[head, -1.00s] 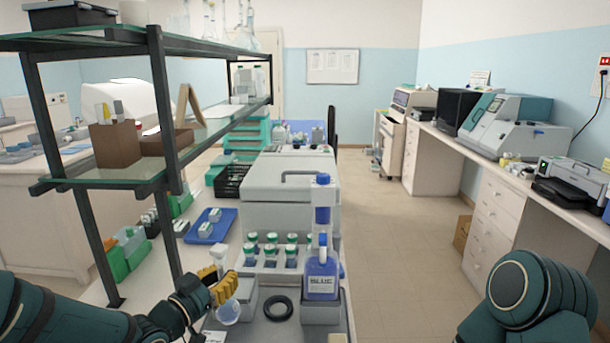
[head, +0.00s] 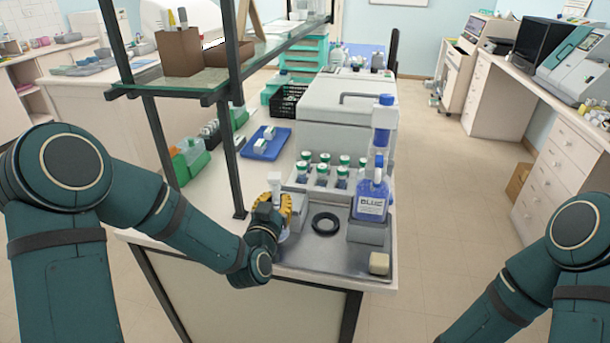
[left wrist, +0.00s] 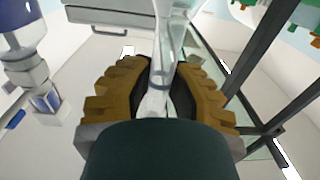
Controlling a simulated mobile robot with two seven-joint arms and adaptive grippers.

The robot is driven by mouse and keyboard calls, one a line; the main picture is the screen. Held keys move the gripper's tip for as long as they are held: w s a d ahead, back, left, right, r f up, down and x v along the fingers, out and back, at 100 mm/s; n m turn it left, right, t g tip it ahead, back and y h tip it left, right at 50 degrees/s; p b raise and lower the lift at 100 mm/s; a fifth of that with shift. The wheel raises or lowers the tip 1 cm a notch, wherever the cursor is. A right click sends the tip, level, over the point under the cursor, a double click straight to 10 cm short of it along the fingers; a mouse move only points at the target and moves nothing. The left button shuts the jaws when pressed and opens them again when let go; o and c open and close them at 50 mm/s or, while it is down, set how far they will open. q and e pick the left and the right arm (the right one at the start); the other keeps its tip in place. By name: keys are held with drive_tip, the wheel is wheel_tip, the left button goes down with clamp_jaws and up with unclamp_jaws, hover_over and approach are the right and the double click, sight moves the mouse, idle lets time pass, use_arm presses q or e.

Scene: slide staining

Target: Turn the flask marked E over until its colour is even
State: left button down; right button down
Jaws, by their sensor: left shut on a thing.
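My left gripper (head: 284,210) is at the near left of the grey metal tray, with its yellow ribbed fingers shut on a clear flask (head: 275,184). A pale upper part of the flask sticks up above the fingers, and a small part shows below them. In the left wrist view the clear flask (left wrist: 158,98) is between the two yellow fingers (left wrist: 160,88). No letter E can be read on it, and its liquid's colour is hard to tell. My right gripper is outside the views; only its arm shows at the right.
A bottle marked BLUE (head: 371,199) stands on a grey block to the right. A black ring (head: 325,223) lies on the tray (head: 318,258). Several green-capped jars (head: 322,175) stand behind. A shelf post (head: 233,150) is close on the left. A beige block (head: 379,263) is at the front right.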

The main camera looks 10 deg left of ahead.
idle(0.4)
use_arm(q)
drive_tip(key=m+b, duration=0.2)
drive_tip(key=m, duration=0.1)
drive_tip(key=shift+d+f+b, duration=0.1)
drive_tip(key=shift+b, duration=0.3)
drive_tip(key=shift+m, duration=0.7)
drive_tip(key=shift+m+b, duration=0.95)
drive_tip(key=shift+m, duration=0.05)
drive_tip(key=shift+m+b, duration=0.35)
drive_tip(key=shift+m, duration=0.55)
drive_tip(key=m, duration=1.3)
drive_tip(key=m+p, duration=0.1)
drive_tip(key=m, duration=0.3)
